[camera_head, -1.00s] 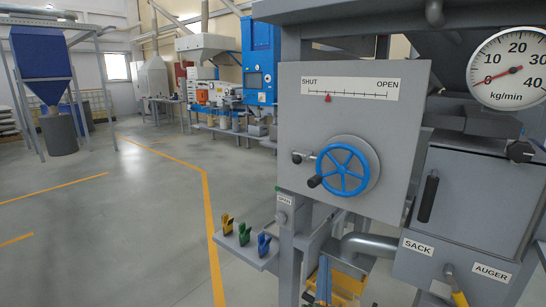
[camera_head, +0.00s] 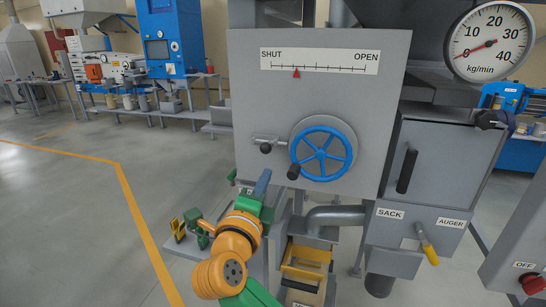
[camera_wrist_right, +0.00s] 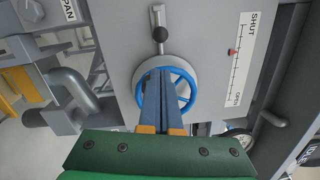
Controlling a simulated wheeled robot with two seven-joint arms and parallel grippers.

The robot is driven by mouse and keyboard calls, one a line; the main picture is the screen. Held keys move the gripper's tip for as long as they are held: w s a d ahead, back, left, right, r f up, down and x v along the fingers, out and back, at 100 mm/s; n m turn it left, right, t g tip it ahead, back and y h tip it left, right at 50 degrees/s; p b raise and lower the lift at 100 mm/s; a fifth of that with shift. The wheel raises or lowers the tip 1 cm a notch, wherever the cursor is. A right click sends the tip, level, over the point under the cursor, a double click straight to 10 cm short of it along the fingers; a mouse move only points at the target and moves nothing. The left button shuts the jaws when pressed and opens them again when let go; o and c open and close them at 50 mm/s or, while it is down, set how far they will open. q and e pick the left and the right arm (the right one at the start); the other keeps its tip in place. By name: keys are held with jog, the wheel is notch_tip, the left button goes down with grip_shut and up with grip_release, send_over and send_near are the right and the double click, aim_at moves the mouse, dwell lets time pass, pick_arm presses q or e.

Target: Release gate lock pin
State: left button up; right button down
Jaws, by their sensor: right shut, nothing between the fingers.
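The gate lock pin (camera_head: 265,147) is a short grey rod with a black knob, left of the blue handwheel (camera_head: 323,153) on the grey gate panel (camera_head: 252,95). In the right wrist view the lock pin's knob (camera_wrist_right: 159,34) is beyond the fingertips, above the handwheel (camera_wrist_right: 186,91). My right gripper (camera_head: 264,174) has blue fingers, shut and empty, and shows below the knob, apart from it in the picture. In the wrist view my right gripper (camera_wrist_right: 162,72) overlaps the wheel; contact cannot be told. My left gripper is not in view.
The kg/min dial (camera_head: 490,42) reads near zero. A yellow-handled SACK/AUGER lever (camera_head: 428,249) is at lower right. A yellow clip (camera_head: 178,230) is beside my arm. Open floor (camera_head: 60,220) lies left.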

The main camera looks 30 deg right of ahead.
aim_at(267, 146)
jog(key=p+x, duration=0.3)
jog(key=x, duration=0.6)
jog(key=shift+w, duration=0.4)
jog(key=shift+f, duration=0.1)
jog(key=shift+w+a, duration=1.1)
jog(key=shift+w, duration=0.2)
